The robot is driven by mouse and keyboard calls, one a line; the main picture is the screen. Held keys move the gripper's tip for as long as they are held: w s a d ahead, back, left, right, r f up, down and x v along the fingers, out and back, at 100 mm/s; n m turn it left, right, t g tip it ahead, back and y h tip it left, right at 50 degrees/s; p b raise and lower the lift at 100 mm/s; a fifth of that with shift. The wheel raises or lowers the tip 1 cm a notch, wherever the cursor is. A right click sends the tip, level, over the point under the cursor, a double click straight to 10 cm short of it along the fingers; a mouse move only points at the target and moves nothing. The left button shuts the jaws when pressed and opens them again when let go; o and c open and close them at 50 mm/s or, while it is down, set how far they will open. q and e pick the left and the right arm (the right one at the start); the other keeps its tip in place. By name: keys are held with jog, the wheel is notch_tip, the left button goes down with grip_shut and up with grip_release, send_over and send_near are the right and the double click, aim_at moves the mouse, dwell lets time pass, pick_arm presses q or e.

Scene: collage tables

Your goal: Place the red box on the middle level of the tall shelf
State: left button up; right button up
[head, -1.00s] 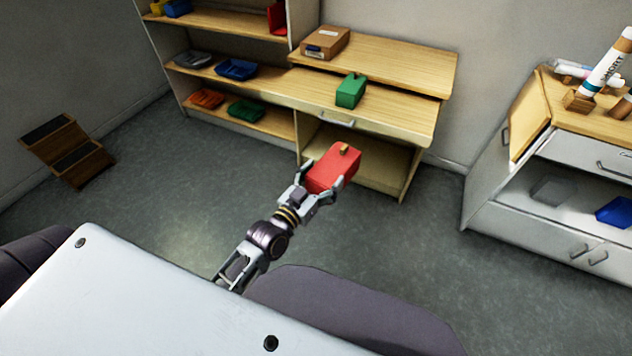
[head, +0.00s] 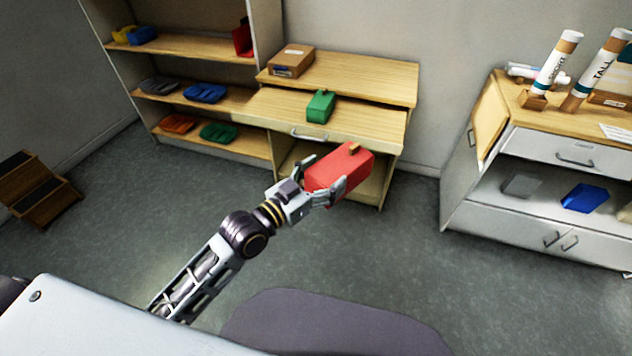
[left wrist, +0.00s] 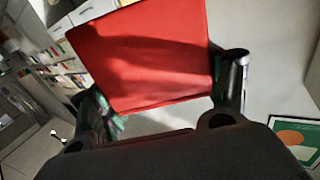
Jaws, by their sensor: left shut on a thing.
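The red box (head: 340,170), with a small tan knob on top, is held in my left gripper (head: 322,186) above the floor, in front of the low desk. In the left wrist view the red box (left wrist: 145,52) sits between the two fingers and fills the upper middle. The tall shelf (head: 200,47) stands at the upper left in the head view, its top cut off. Its middle visible board (head: 180,93) carries a grey tray and a blue tray (head: 205,92). My right gripper is not in view.
A desk (head: 360,122) with a green box (head: 321,106) and a cardboard box (head: 292,60) adjoins the shelf. A wooden step stool (head: 35,190) stands at left. A white cabinet (head: 550,225) with tubes stands at right. The floor between is clear.

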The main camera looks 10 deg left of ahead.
pick_arm(q)
jog(key=shift+s+d+r+m+g+h, duration=0.1)
jog(key=shift+d+r+m+g+h, duration=0.2)
jog(key=shift+d+r, duration=0.4)
jog(key=shift+w+d+r+m+g+h, duration=0.15)
jog(key=shift+d+r+m+h, duration=0.15)
jog(key=shift+r, duration=0.55)
jog(key=shift+s+d+r+m+g+h, duration=0.15)
jog(key=shift+d+r+m+g+h, duration=0.2)
jog(key=shift+d+r, duration=0.35)
jog(key=shift+a+r, duration=0.1)
